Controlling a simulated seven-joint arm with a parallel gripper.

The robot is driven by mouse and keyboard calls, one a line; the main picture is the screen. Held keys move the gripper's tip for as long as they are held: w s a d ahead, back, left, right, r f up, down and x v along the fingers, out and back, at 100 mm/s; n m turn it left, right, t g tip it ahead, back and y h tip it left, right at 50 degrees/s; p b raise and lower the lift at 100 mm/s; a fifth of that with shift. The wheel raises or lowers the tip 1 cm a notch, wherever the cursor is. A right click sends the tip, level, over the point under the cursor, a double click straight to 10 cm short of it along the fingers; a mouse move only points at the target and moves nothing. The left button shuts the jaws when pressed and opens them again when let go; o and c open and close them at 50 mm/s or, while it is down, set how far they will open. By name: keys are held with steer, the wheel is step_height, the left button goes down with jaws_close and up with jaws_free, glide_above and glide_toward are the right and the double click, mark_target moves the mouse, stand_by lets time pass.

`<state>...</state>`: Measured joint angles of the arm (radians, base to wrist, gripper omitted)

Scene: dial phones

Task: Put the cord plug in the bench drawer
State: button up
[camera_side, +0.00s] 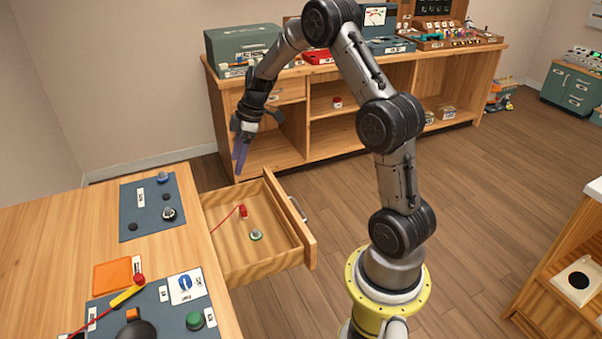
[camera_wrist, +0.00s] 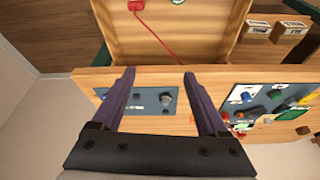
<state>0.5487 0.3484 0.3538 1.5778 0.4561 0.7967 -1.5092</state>
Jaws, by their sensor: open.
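A red cord plug (camera_side: 243,211) lies inside the open bench drawer (camera_side: 276,262), with its thin red cord running to the drawer's bench-side edge. The drawer is pulled out from the wooden bench (camera_side: 50,235). My gripper (camera_side: 240,172) is open and empty, above the drawer's far end and apart from the plug. In the wrist view, its two purple fingers (camera_wrist: 159,75) are spread over the bench edge, with nothing between their tips.
A small green-rimmed round part (camera_side: 256,235) also lies in the drawer. The bench carries a blue-grey panel (camera_side: 148,222), an orange square (camera_side: 112,276) and a yellow-and-red piece (camera_side: 128,295). A wooden shelf unit (camera_side: 330,92) stands behind. Floor beyond the drawer front is clear.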

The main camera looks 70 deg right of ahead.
steer(key=s+a+r+m+t+h, duration=0.15)
steer(key=s+a+r+m, duration=0.25)
steer(key=s+a+r, duration=1.25)
steer(key=s+a+f+m+h, duration=0.1)
steer(key=s+a+m, duration=0.1)
steer(key=s, duration=0.8)
steer(key=shift+s+f+m+t, duration=0.25)
steer(key=shift+s+m+t, duration=0.15)
steer(key=shift+m, duration=0.3)
